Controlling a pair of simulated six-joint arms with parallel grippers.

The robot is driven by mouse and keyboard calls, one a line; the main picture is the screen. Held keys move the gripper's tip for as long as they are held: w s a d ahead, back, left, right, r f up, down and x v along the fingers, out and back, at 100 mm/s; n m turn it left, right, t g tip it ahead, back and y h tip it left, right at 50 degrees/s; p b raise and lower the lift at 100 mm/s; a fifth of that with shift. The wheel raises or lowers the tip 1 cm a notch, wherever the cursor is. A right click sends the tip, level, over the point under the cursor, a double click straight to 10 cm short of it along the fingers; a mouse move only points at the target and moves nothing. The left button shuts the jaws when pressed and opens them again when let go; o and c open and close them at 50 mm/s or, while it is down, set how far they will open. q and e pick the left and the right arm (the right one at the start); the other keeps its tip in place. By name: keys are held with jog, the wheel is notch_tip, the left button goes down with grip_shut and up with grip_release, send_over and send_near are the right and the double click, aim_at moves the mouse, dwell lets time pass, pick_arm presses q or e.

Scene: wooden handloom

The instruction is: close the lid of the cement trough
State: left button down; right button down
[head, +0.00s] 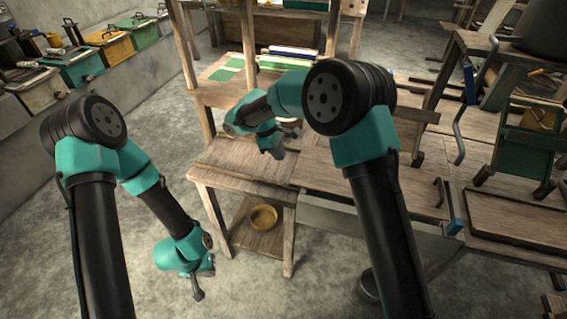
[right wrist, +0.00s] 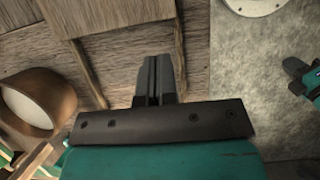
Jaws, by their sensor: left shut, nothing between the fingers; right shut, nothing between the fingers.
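A row of troughs stands along the wall at the upper left of the head view: a grey one (head: 36,89), a teal one (head: 78,67), a yellow one (head: 112,49) and a green one farther back (head: 141,33). I cannot tell for sure which is the cement trough; small size hides how their lids sit. My left gripper (head: 198,294) is shut and empty, hanging low over the floor, well away from the troughs. My right gripper (head: 278,153) is shut and empty above the wooden table; its closed fingers also show in the right wrist view (right wrist: 155,80).
The wooden table (head: 235,160) stands in the middle, with a yellowish bowl (head: 263,217) on its lower shelf. A brown round vessel (right wrist: 40,100) lies left of the right gripper in the wrist view. Loom frames crowd the right. Concrete floor (head: 160,110) is clear between troughs and table.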

jog(key=shift+a+r, duration=0.15)
jog(key=shift+r, duration=0.2)
jog(key=w+a, duration=0.4)
jog(key=w, duration=0.1)
dwell(0.3)
jog(key=x, duration=1)
jog(key=shift+s+d+f, duration=0.1)
jog(key=shift+d, duration=0.05)
jog(key=shift+s+d, duration=0.25)
jog(key=shift+d, duration=0.35)
jog(key=shift+s+d, duration=0.2)
jog(key=shift+d, duration=0.35)
jog(key=shift+s+d, duration=0.2)
jog(key=shift+d, duration=0.4)
